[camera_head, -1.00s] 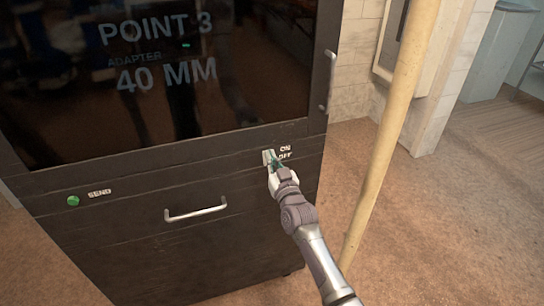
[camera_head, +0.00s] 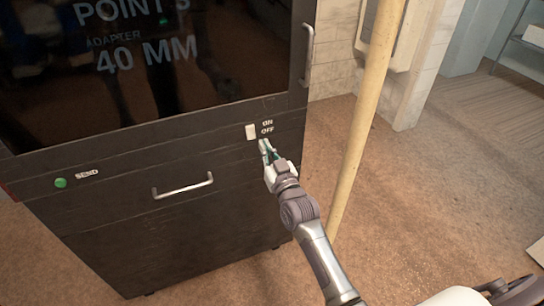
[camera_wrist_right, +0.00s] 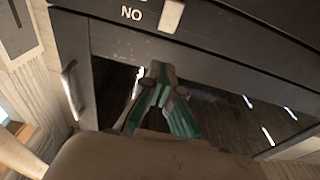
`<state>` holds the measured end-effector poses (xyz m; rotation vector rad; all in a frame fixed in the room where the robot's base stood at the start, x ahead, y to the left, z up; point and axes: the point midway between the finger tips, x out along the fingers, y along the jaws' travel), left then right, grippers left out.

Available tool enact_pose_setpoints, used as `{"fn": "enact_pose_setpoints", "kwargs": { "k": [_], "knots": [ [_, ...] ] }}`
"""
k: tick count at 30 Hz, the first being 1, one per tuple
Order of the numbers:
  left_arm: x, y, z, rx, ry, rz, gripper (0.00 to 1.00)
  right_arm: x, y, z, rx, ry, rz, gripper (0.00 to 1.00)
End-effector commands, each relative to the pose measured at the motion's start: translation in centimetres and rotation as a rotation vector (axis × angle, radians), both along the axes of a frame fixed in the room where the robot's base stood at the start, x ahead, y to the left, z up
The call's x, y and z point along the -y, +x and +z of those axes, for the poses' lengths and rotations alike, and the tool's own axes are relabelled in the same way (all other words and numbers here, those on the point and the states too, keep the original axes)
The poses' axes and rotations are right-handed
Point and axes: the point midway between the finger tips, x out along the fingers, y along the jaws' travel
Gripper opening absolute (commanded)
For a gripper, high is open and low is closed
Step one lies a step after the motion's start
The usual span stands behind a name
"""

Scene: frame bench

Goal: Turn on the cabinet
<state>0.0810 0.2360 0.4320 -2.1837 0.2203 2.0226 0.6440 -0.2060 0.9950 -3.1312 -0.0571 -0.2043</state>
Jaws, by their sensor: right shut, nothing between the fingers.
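The dark cabinet (camera_head: 120,240) stands at the left of the head view, with a glass front showing the text POINT 3, ADAPTER, 40 MM. A pale rocker switch (camera_head: 251,132) sits on its front beside the labels ON and OFF. The switch also shows at the top of the right wrist view (camera_wrist_right: 171,15). I cannot tell which way it is pressed. My right gripper (camera_head: 265,148) is shut and empty, just below and to the right of the switch, apparently clear of it. Its green-padded fingers show in the right wrist view (camera_wrist_right: 158,82). My left gripper is not in view.
A green SEND button (camera_head: 61,183) and a drawer handle (camera_head: 183,186) are on the cabinet front. A vertical handle (camera_head: 308,55) is at its right edge. A pale yellow pole (camera_head: 362,125) stands close to my right arm. Brown floor is open to the right.

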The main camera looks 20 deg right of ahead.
Motion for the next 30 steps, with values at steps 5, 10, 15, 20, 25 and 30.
{"fn": "enact_pose_setpoints", "kwargs": {
  "k": [5, 10, 15, 20, 25, 30],
  "knots": [
    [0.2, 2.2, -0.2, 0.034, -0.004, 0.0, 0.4, 0.1, -2.9, 0.5, 0.001, 0.001, 0.0, 0.0],
    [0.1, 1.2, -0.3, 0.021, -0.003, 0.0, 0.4, 0.2, -4.0, 0.8, 0.0, -0.001, 0.0, 0.0],
    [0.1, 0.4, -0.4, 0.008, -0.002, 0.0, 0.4, 0.2, -4.1, 0.8, 0.0, -0.001, 0.0, 0.0],
    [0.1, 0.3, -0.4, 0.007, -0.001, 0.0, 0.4, 0.2, -4.1, 0.8, 0.0, 0.0, 0.0, 0.0],
    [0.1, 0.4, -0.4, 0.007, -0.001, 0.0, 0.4, 0.2, -4.1, 0.8, -0.001, 0.0, 0.0, 0.0],
    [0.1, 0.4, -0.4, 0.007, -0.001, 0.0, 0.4, -0.2, -4.2, -3.0, -0.076, -0.006, 0.009, 0.0]
  ]
}}
